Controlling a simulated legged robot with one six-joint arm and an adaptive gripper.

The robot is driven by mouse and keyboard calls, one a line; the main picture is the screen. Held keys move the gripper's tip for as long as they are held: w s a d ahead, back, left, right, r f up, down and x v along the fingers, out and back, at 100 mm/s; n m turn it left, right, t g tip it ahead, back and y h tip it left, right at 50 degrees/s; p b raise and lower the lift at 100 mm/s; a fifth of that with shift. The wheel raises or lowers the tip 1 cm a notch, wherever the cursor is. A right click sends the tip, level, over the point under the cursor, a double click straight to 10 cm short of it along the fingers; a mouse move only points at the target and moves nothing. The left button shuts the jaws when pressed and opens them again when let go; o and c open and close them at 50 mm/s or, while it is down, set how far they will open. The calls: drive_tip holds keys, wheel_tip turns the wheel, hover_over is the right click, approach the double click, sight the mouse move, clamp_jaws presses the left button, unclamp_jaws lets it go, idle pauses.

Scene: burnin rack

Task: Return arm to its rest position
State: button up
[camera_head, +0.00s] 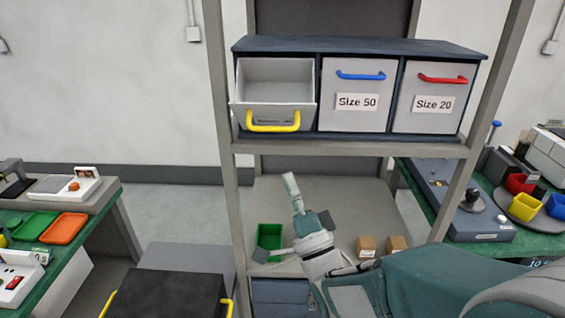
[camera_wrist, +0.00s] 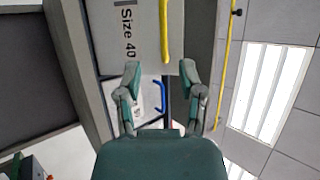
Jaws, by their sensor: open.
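My gripper (camera_head: 275,218) is open and empty in front of the rack's lower shelf. Beyond the fingers there is a drawer front marked Size 40 (camera_wrist: 120,45) with a yellow handle (camera_wrist: 164,30). In the head view this yellow-handled drawer (camera_head: 273,105) is tilted open and looks empty inside. My arm comes in from the lower right.
The Size 50 drawer (camera_head: 357,85) and Size 20 drawer (camera_head: 434,80) are closed. A green bin (camera_head: 269,238) and small cardboard boxes (camera_head: 366,245) stand on the lower shelf. Rack posts (camera_head: 223,130) flank the arm. Tables with trays stand left and right.

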drive_tip(key=shift+s+d+f, duration=0.1)
drive_tip(key=shift+s+f, duration=0.05)
drive_tip(key=shift+s, duration=0.05)
drive_tip(key=d+f+n+g+h, duration=0.4)
drive_tip(key=d+f+g+h, duration=0.2)
drive_tip(key=d+g+h, duration=0.3)
drive_tip(key=s+d+f+n+g+h, duration=0.1)
drive_tip(key=s+g, duration=0.3)
drive_tip(key=s, duration=0.4)
drive_tip(key=s+d+f+n+g+h, duration=0.2)
drive_tip(key=s+d+f+n+g, duration=0.1)
drive_tip(key=s, duration=0.5)
drive_tip(key=shift+s+d+n+g, duration=0.3)
drive_tip(key=shift+s+d+g, duration=0.1)
drive_tip(key=shift+g, duration=0.1)
